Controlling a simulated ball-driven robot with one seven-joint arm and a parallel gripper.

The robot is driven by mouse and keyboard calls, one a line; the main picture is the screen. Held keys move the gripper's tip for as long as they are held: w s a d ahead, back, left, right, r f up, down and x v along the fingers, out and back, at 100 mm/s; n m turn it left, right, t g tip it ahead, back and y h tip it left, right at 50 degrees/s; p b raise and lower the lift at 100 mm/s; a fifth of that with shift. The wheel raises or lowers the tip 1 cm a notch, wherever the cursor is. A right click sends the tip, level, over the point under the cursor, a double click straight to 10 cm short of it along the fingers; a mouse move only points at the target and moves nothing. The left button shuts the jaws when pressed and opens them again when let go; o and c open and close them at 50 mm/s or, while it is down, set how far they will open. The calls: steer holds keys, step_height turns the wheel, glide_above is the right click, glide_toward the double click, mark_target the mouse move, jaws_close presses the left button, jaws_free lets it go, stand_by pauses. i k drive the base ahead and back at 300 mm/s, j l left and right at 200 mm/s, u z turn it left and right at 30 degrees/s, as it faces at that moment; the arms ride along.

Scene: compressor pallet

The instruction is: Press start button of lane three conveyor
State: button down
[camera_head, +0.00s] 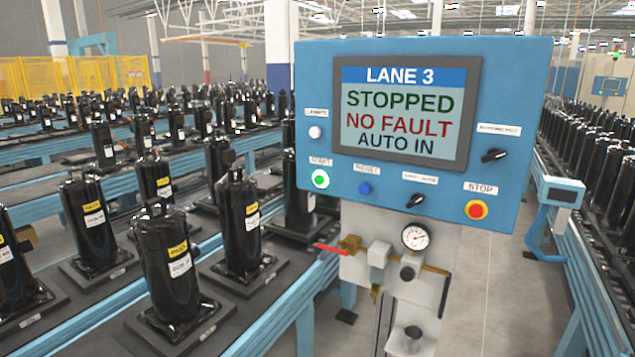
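The blue control panel (440,62) stands right of the middle and faces me at a slight angle. Its screen (405,112) reads "LANE 3", "STOPPED", "NO FAULT", "AUTO IN". The start button (320,179) is green with a white ring, at the panel's lower left under a "START" label. A blue button (365,188) sits just right of it. The red stop button (475,210) with a yellow surround is at the lower right. A white button (315,132) is above the start button. Two black selector knobs (494,155) (414,200) are also on the panel. My gripper is not in view.
Conveyors with black compressors (172,260) on square plates fill the left. A pressure gauge (415,237) and a red-handled valve (333,249) sit below the panel. A blue-framed device (558,200) stands at right beside another compressor row (605,170). Grey floor (500,290) shows between.

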mark_target(319, 180)
steer(key=i+j, duration=0.2)
steer(key=i, duration=0.35)
steer(key=i+j, duration=0.2)
steer(key=i, duration=0.3)
steer(key=i+j+u, duration=0.1)
steer(key=i, duration=0.45)
steer(key=i+j, duration=0.2)
steer(key=i, duration=0.35)
